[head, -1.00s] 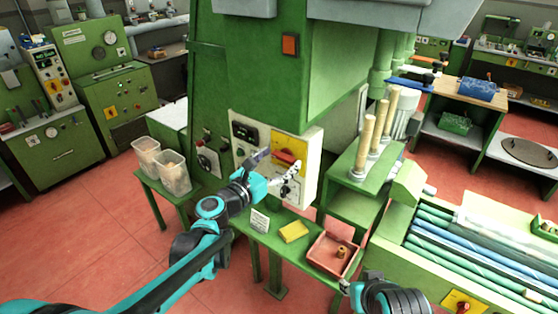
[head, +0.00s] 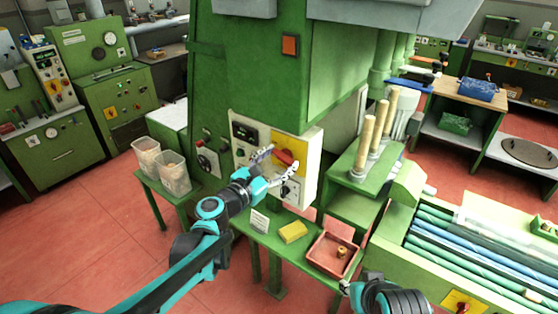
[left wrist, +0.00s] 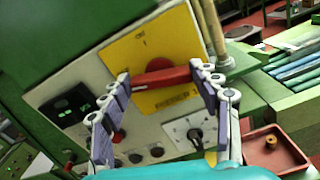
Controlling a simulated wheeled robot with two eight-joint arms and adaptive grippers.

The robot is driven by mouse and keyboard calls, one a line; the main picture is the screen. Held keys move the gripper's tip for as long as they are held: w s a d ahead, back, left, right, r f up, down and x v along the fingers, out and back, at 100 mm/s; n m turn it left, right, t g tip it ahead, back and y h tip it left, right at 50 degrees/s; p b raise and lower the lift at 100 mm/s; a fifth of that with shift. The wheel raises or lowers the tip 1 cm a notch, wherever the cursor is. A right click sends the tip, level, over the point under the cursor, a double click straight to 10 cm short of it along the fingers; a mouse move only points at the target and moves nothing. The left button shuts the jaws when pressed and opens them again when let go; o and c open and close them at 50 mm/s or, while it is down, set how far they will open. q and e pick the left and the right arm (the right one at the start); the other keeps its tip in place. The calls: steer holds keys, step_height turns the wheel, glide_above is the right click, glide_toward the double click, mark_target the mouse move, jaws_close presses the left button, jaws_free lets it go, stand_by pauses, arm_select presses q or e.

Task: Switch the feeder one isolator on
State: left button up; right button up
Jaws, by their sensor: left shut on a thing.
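The isolator has a red handle (head: 286,158) on a yellow plate, on the white control panel of the tall green machine. In the left wrist view the red handle (left wrist: 162,78) lies roughly crosswise on the yellow plate (left wrist: 140,50). My left gripper (head: 280,161) is shut on the handle, with one finger at each end of it in the left wrist view (left wrist: 165,84).
Below the yellow plate is a black knob (left wrist: 194,134) on a light plate. A dark display (left wrist: 66,104) is to the left. A green bench in front holds a small sign (head: 259,219), a yellow block (head: 293,232) and a red tray (head: 318,262) with a cork.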

arm_select(q)
steer(key=m, duration=1.1)
steer(key=shift+s+d+f, duration=0.1)
steer(key=shift+m, duration=1.9)
steer(key=shift+f, duration=0.1)
steer(key=o, duration=1.2)
steer(key=shift+c, duration=0.2)
steer(key=v, duration=1.2)
